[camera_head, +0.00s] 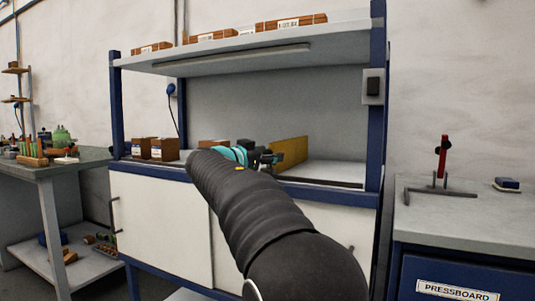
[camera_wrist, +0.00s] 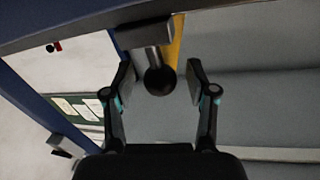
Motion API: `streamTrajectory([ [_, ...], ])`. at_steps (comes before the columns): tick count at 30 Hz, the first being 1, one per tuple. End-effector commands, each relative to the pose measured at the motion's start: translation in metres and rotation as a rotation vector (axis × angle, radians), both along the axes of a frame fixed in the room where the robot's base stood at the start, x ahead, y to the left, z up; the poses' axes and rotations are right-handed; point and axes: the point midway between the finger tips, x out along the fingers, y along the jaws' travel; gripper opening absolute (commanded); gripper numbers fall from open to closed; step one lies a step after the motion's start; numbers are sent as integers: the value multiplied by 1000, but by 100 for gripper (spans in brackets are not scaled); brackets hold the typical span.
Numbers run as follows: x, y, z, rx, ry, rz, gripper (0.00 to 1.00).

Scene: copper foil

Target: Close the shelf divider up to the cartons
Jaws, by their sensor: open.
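The yellow shelf divider (camera_head: 290,153) stands upright on the shelf inside the blue-framed bench, right of the cartons. In the wrist view its yellow edge (camera_wrist: 176,42) shows behind a metal stem with a black ball knob (camera_wrist: 160,81). My gripper (camera_wrist: 160,78) is open, with one finger on each side of the knob and visible gaps. In the head view my gripper (camera_head: 264,158) is at the divider's left end, partly hidden by my arm. Brown cartons stand on the shelf at left (camera_head: 165,149) and behind my gripper (camera_head: 213,143); my arm hides part of them.
An upper shelf (camera_head: 250,55) with several brown packs spans above. Blue posts (camera_head: 377,110) bound the bench, with a switch box (camera_head: 373,87) at right. Side benches stand left (camera_head: 60,165) and right (camera_head: 450,210). The shelf right of the divider is bare.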

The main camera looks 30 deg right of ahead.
Motion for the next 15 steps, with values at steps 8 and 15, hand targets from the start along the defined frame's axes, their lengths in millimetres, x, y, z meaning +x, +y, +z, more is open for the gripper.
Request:
streamTrajectory([
  [8,1,-1,0,0,0,1,57],
  [15,0,-1,0,0,0,1,0],
])
